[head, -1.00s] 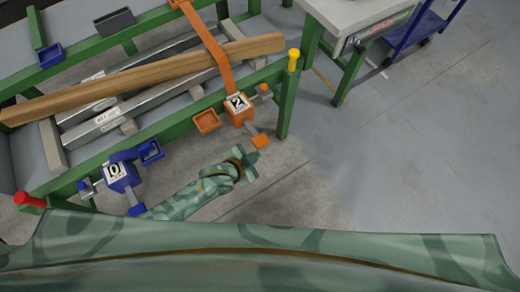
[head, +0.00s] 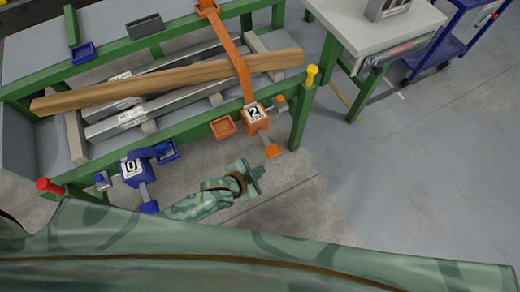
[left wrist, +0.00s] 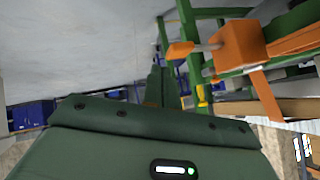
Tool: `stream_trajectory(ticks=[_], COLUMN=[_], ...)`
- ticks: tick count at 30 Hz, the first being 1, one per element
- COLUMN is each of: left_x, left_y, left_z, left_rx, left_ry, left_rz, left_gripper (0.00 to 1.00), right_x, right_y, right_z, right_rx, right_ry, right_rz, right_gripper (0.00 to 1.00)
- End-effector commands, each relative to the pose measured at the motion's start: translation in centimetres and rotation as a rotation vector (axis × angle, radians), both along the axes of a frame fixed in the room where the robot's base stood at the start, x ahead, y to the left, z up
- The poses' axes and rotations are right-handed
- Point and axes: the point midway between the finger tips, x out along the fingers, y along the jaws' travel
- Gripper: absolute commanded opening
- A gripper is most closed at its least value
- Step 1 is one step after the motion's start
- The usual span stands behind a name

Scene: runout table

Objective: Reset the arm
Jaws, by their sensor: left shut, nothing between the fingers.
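My left gripper (head: 256,178) shows in the head view, in front of the runout table and just below the orange station marked 2 (head: 255,115). It is shut and empty, apart from the table and the orange fittings. In the left wrist view its narrow dark fingers (left wrist: 157,88) point away over the floor, with the orange block (left wrist: 238,46) to their right. My right gripper is in neither view.
The green-framed runout table (head: 190,115) carries a wooden beam (head: 170,82) and grey metal bars (head: 125,118). A blue station marked 0 (head: 133,170) is at its left front. A white-topped bench (head: 365,30) and blue cart (head: 440,50) stand at the right. Floor (head: 420,170) there is clear.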

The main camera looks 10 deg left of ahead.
Motion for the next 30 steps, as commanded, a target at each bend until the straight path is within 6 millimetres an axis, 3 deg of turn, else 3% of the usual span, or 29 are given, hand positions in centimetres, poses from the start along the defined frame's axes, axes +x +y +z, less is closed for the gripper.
stream_trajectory(ticks=[8,11,14,17,20,21,24,27,30], left_x=[0.0,-0.2,-1.3,-5.7,-12.5,-15.6,-23.4,-30.3,-35.2], left_y=[-0.1,1.3,5.1,10.1,14.5,15.8,18.4,19.7,20.1], left_z=[0.1,-1.6,-5.5,-10.9,-15.6,-17.0,-19.6,-20.7,-21.0], left_rx=[-0.01,-0.006,0.02,0.052,0.084,0.097,0.127,0.154,0.173], left_ry=[0.0,0.033,0.115,0.253,0.406,0.466,0.605,0.719,0.796], left_rz=[0.004,0.037,0.136,0.276,0.418,0.468,0.58,0.658,0.705], left_gripper=[0.0,0.0,0.0,0.0,0.0,0.0,0.0,0.0,0.0], right_x=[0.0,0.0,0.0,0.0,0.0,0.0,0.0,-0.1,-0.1], right_y=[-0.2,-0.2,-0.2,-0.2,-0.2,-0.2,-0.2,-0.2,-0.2], right_z=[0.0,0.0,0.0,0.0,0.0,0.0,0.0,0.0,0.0], right_rx=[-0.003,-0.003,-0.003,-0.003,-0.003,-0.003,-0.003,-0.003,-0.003], right_ry=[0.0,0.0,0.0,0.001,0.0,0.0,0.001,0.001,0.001], right_rz=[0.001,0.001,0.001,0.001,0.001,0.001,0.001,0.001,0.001], right_gripper=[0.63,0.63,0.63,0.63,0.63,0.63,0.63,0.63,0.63])
